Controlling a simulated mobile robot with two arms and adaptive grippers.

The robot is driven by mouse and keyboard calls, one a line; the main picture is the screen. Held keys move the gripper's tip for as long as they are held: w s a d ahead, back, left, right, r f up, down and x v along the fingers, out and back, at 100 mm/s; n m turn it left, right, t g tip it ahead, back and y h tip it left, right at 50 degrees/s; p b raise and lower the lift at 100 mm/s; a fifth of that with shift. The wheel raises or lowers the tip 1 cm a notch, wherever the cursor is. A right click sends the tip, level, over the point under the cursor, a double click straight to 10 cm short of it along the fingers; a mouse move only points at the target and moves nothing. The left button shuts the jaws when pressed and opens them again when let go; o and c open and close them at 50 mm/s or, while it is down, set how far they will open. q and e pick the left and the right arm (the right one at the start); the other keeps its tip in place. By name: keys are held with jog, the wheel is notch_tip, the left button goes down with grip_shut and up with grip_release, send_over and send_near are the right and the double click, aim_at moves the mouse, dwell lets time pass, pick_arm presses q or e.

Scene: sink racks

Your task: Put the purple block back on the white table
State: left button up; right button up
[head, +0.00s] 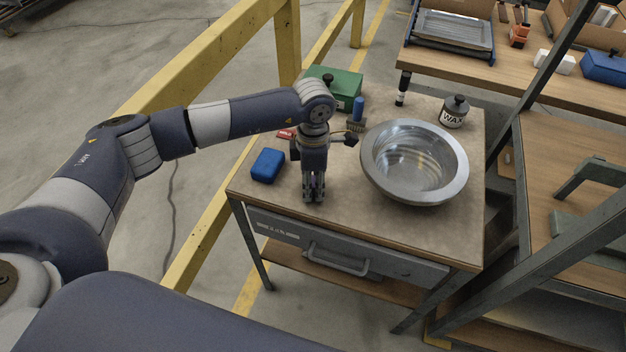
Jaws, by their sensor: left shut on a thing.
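My left gripper (313,193) points straight down over the front middle of a brown-topped workbench (340,222). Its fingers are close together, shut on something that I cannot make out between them. I cannot tell whether the fingertips touch the bench top. No clearly purple block shows, and no white table is in view. A blue block-like item (267,166) with rounded edges lies on the bench to the left of the gripper, apart from it. My right gripper is not in view.
A shiny metal basin (378,178) stands close right of the gripper. Behind are a green box (347,84), a blue-topped brush (357,109) and a WAX tin (454,110). Yellow rails (203,238) run along the left. Dark metal shelving (515,122) stands at right.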

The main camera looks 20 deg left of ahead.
aim_at(314, 179)
pick_arm(q)
jog(key=shift+f, duration=0.2)
jog(key=o, duration=1)
jog(key=shift+r, duration=0.15)
jog(key=shift+r, duration=0.25)
notch_tip(314, 179, up, 12)
jog(key=shift+w+f+b, duration=0.15)
jog(key=shift+b, duration=0.7)
